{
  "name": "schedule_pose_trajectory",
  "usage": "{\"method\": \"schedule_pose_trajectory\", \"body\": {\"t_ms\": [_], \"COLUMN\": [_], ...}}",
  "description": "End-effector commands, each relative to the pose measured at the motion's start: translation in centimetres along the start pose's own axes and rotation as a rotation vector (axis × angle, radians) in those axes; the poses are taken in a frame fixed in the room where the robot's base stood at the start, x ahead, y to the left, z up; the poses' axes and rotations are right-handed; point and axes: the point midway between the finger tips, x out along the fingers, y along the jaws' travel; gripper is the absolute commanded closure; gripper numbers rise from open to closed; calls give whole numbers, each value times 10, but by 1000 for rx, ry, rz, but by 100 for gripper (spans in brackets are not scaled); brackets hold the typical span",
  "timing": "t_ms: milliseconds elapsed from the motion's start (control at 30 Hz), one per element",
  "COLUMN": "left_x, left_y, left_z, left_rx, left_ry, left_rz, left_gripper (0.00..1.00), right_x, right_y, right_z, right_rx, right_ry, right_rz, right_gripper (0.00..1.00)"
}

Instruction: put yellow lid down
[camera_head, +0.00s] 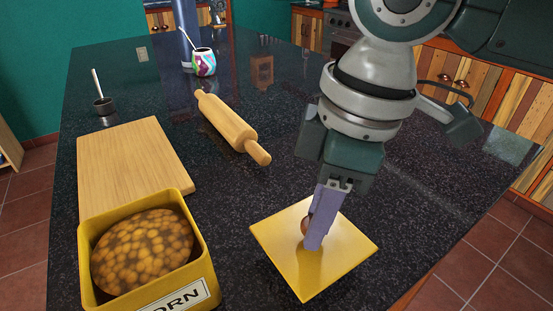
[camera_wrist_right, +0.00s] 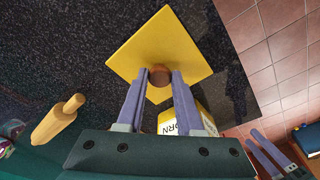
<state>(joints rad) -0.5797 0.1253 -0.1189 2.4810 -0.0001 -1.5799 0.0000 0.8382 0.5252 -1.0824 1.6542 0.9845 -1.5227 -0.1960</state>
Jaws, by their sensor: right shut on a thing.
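The yellow lid (camera_head: 340,249) is a flat square plate with a round brown knob (camera_head: 305,226). My right gripper (camera_head: 313,238) points down and is shut on that knob. The right wrist view shows the knob (camera_wrist_right: 160,75) between the two purple fingertips, with the lid (camera_wrist_right: 155,42) beyond. The lid is over the dark counter, right of the yellow corn box (camera_head: 205,262); whether it touches the counter I cannot tell. The box is open at the top and full of brown-yellow contents. My left gripper (camera_wrist_right: 252,137) shows at the right wrist view's lower right, its fingers apart and empty.
A wooden board (camera_head: 130,155) lies behind the corn box. A rolling pin (camera_head: 232,125) lies in the middle of the dark speckled counter (camera_head: 225,205). A small dark cup (camera_head: 104,106) and a colourful cup (camera_head: 204,63) stand farther back. Bare counter surrounds the lid.

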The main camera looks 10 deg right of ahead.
Motion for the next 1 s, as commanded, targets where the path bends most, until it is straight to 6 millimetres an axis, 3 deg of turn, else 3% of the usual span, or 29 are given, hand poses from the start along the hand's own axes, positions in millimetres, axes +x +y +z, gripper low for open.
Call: {"method": "schedule_pose_trajectory", "body": {"t_ms": [100, 200, 567, 600, 833, 1000], "left_x": [4, 4, 5, 4, 4, 4], "left_y": [1, 2, 3, 3, 3, 2], "left_z": [1, 1, 1, 1, 1, 1], "left_rx": [-3, -6, -9, -9, -7, -2], "left_ry": [0, 1, 1, 1, 0, -1], "left_rz": [3, 5, 8, 8, 7, 4], "left_gripper": [50, 50, 50, 50, 50, 50], "right_x": [21, 28, 32, 31, 31, 31], "right_y": [-1, -1, 0, 0, 0, 0], "right_z": [3, 5, 5, 5, 5, 5], "right_rx": [2, 0, 0, 0, 0, 0], "right_ry": [-3, -2, -1, -1, -1, -1], "right_rz": [-3, -2, -1, 0, 0, 0], "right_gripper": [100, 100, 100, 61, 35, 35]}}
